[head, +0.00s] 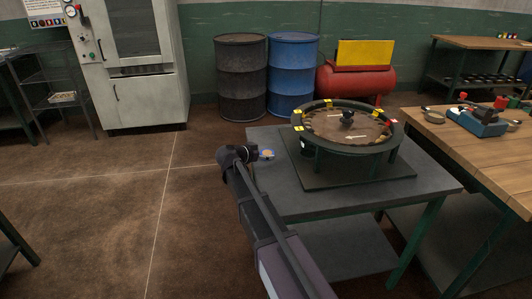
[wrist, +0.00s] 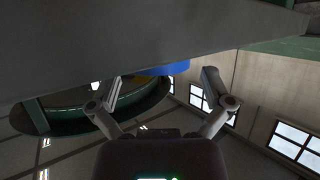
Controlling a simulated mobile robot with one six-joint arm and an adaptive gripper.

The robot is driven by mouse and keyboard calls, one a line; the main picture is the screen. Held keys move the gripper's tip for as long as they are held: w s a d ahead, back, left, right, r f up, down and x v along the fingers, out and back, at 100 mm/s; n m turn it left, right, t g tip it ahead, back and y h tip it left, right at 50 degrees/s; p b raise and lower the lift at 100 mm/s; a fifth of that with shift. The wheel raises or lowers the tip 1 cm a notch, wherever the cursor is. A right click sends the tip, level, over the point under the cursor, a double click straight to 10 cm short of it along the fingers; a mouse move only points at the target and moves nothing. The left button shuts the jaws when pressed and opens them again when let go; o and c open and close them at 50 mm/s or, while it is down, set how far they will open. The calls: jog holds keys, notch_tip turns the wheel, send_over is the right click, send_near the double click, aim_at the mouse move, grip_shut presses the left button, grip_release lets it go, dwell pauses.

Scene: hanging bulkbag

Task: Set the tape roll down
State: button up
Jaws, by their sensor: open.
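The tape roll (head: 267,154), small and blue with an orange middle, is at the left part of the grey table (head: 290,200), just past my gripper's tip. My gripper (head: 254,153) reaches over the table's left edge. In the wrist view, which is turned upside down, a blue curved shape (wrist: 165,69), likely the roll, lies against the grey surface. It sits between and just beyond the two spread fingers. The fingers are open and apart from it as far as I can see. Part of the roll is hidden, and its exact contact with the table is hard to tell.
A round stand (head: 345,145) with a dark green rim and yellow marks stands on the same table, right of the roll. A wooden bench (head: 465,135) is at the right. Black (head: 242,85) and blue (head: 293,80) drums stand behind.

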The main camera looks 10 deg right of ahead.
jog(key=p+v, duration=0.4)
jog(key=v, duration=0.7)
jog(key=shift+r, duration=0.2)
